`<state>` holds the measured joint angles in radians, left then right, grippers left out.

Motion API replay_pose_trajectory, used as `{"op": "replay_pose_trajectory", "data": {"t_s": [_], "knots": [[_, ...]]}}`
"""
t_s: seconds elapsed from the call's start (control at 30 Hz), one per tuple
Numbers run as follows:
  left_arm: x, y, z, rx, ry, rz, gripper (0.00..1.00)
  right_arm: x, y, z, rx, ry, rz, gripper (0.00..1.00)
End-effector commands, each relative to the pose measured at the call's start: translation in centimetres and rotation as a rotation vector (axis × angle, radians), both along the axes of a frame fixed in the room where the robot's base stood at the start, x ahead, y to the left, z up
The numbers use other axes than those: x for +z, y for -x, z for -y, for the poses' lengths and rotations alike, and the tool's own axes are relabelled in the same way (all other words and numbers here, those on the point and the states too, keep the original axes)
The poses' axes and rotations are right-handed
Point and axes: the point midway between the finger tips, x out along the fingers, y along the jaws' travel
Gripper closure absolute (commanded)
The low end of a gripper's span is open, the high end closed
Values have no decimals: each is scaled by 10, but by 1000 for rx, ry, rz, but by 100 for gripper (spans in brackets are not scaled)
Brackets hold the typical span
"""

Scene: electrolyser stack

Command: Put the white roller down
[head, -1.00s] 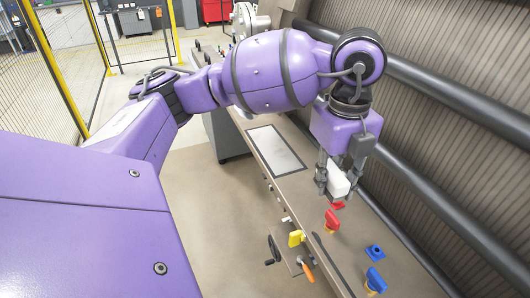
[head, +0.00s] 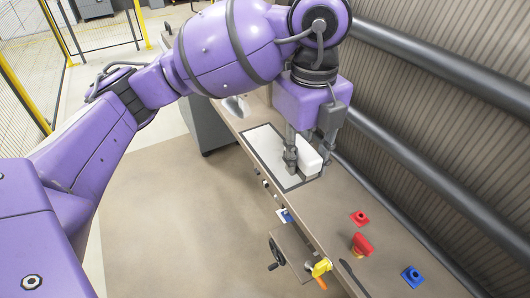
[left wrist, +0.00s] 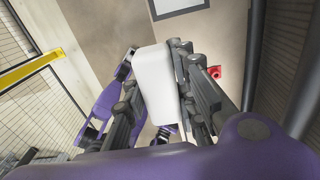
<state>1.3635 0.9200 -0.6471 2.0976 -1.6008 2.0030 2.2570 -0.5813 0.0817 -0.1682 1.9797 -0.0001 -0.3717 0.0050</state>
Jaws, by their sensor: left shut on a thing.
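The white roller (head: 309,157) is a pale block-like piece between the fingers of my left gripper (head: 304,164). In the head view it hangs over or at the right part of the pale rectangular panel (head: 262,138) on the bench; I cannot tell whether it touches the surface. In the left wrist view the white roller (left wrist: 158,85) fills the space between the two dark fingers of the left gripper (left wrist: 158,70), which are shut on it. My right gripper is not in view.
The brown bench (head: 325,205) carries a red knob (head: 362,244), a red square fitting (head: 360,218) and a blue fitting (head: 412,277). A yellow handle (head: 320,267) is at its front edge. Dark pipes (head: 425,67) run along the ribbed wall behind.

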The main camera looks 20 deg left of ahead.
Motion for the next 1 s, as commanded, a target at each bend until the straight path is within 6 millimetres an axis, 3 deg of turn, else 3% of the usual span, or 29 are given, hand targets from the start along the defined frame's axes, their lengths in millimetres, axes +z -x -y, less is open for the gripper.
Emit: {"op": "replay_pose_trajectory", "data": {"t_s": [0.23, 0.53, 0.7, 1.0], "knots": [[-10, -15, -15, 31, 1, -4, 95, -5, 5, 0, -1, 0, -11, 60], [-42, -80, -47, 34, 0, -4, 96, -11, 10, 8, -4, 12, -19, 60], [-74, -104, -58, 30, 0, -4, 96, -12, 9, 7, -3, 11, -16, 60], [-94, -120, -65, 27, 1, 0, 95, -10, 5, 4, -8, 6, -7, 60]]}}
